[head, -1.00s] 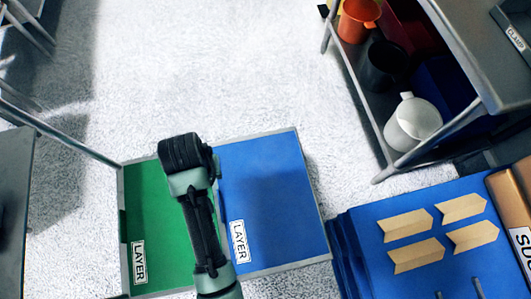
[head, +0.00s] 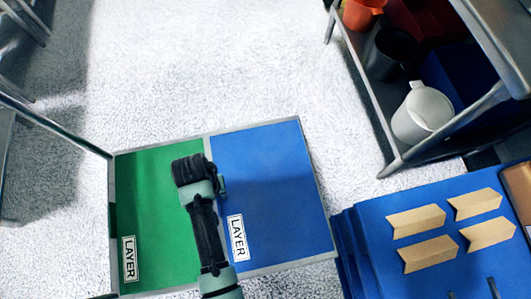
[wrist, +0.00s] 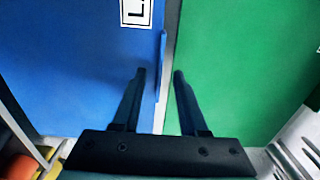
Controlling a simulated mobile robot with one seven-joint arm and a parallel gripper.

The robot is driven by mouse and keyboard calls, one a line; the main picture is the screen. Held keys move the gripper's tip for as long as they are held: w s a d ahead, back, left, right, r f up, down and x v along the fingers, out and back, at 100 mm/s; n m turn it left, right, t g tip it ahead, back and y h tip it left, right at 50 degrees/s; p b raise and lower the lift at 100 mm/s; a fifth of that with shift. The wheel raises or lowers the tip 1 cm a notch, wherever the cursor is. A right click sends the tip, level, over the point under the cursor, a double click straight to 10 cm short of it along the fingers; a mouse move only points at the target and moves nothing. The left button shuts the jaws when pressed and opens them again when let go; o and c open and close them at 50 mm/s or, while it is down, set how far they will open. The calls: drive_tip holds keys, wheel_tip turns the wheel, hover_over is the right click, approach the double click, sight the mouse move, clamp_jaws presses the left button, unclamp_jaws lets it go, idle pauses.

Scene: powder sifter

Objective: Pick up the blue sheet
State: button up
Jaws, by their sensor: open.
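The blue sheet (head: 265,185) lies flat on the right half of a grey-framed surface, with a white "LAYER" label (head: 237,238) near its lower left corner. The green sheet (head: 150,220) lies beside it on the left. In the wrist view the blue sheet (wrist: 70,70) is at left and the green sheet (wrist: 240,60) at right. My gripper (wrist: 159,74) is open and empty. Its fingers straddle the seam, with a thin upright blue edge or tab (wrist: 161,65) between the fingertips. I cannot tell if they touch it. In the head view my arm hides the fingers.
A blue block with several tan chevron pieces (head: 416,221) stands at the lower right. A grey metal shelf (head: 385,165) at the upper right holds a white jug (head: 422,112), a dark pot (head: 390,52) and an orange cup (head: 362,14). The pale floor behind is clear.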

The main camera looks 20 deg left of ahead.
wheel_tip(320, 180, down, 2)
drive_tip(key=shift+f+b, duration=0.25)
drive_tip(key=shift+b, duration=0.05)
drive_tip(key=shift+r, duration=0.1)
clamp_jaws()
idle(1.1)
